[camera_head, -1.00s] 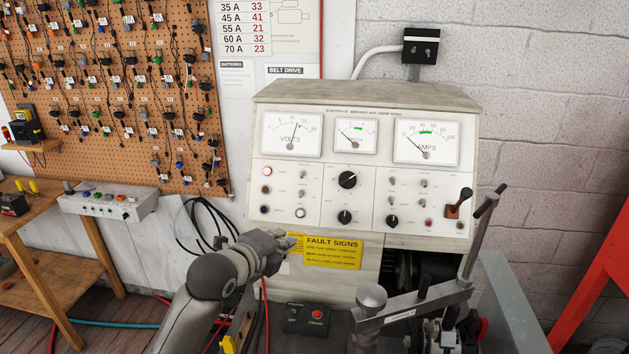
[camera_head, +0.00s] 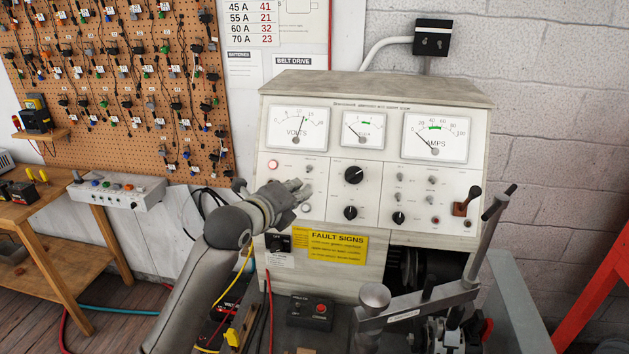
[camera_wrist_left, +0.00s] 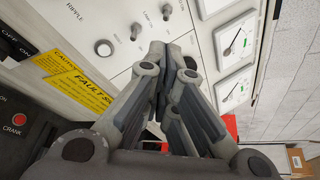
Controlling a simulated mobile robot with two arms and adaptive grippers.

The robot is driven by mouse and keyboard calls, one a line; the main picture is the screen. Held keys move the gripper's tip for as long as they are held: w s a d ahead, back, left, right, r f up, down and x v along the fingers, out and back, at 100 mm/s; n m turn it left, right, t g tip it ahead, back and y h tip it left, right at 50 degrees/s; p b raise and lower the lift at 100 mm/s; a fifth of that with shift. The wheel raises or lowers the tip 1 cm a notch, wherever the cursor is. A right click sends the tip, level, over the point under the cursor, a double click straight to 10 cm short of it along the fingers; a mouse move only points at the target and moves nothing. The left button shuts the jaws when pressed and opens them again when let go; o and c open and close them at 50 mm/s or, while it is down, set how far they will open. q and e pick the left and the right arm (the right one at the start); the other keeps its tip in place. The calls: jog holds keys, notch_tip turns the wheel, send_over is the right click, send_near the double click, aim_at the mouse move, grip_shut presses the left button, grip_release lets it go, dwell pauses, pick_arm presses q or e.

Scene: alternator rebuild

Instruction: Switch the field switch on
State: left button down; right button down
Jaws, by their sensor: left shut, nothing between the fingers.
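The test bench's panel (camera_head: 327,205) carries several small toggle switches; I cannot read for certain which is the field switch. One toggle (camera_head: 309,169) shows just above my left gripper (camera_head: 304,188), beside a lit red lamp (camera_head: 273,165). My left gripper is shut and empty, in front of the lower left panel section, hiding part of it. In the left wrist view its fingers (camera_wrist_left: 172,55) point at the panel, close to two toggles (camera_wrist_left: 135,32) (camera_wrist_left: 166,12) and a round jack (camera_wrist_left: 104,48). Contact cannot be told. My right gripper is not in view.
A yellow fault sign (camera_head: 337,245) and a black OFF/ON box (camera_head: 278,243) are below the panel. A crank box (camera_head: 310,311) with a red button sits lower. A lever arm (camera_head: 487,235) stands at the right. Cables hang beside my left forearm.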

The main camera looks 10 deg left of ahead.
aim_at(321, 179)
pick_arm(q)
jog(key=p+x, duration=0.2)
jog(key=x, duration=0.4)
jog(key=shift+w+d+p, duration=0.1)
jog(key=shift+w+p, duration=0.05)
jog(key=shift+p, duration=0.15)
jog(key=shift+p+x, duration=0.3)
jog(key=shift+x, duration=0.7)
jog(key=shift+f, duration=0.1)
